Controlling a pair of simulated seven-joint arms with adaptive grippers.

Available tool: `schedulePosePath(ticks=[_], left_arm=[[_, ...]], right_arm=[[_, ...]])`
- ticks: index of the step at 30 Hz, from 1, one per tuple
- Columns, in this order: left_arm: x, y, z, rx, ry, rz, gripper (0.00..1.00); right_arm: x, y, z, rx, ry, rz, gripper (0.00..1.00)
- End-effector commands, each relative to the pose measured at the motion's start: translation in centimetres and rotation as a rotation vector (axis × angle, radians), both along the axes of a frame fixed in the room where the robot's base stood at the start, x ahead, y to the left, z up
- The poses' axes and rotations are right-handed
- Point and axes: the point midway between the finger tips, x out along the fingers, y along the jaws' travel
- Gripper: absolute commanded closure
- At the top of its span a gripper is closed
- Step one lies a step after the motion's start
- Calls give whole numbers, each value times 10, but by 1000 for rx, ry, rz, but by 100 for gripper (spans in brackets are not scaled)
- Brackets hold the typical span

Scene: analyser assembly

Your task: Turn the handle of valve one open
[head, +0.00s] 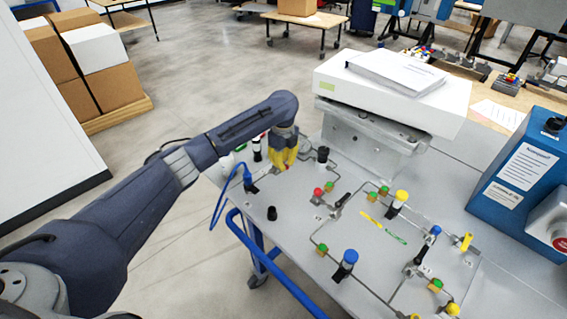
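The grey panel (310,225) on the bench carries thin pipes and several small valves and fittings. A black lever handle (342,201) sits near its middle, and another black lever (420,256) sits further right. I cannot tell which is valve one, as no readable label shows. My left gripper (284,163), with yellow fingers, points down at the panel's back left corner. It partly hides the fittings there, and I cannot tell whether it touches one or how far its fingers are apart. My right gripper is not in view.
A black-topped post (323,154) stands just right of the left gripper. A white analyser box (391,88) stands behind the panel. A blue-handled fitting (345,265) rises at the front. A blue box (525,170) stands at the right. A blue rail (285,281) runs along the bench's left edge.

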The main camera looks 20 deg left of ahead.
Motion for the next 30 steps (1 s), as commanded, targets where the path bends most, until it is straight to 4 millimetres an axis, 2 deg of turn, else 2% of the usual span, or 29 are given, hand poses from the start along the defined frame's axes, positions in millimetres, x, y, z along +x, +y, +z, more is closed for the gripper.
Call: schedulePosePath(ticks=[17, 23, 30], left_arm=[[0, 0, -1, 2, 1, 22, 100], [4, -2, -1, 2, 1, 116, 100], [12, -4, 0, 3, 1, 324, 100]], right_arm=[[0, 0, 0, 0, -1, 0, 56], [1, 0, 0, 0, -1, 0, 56], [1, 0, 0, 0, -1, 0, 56]])
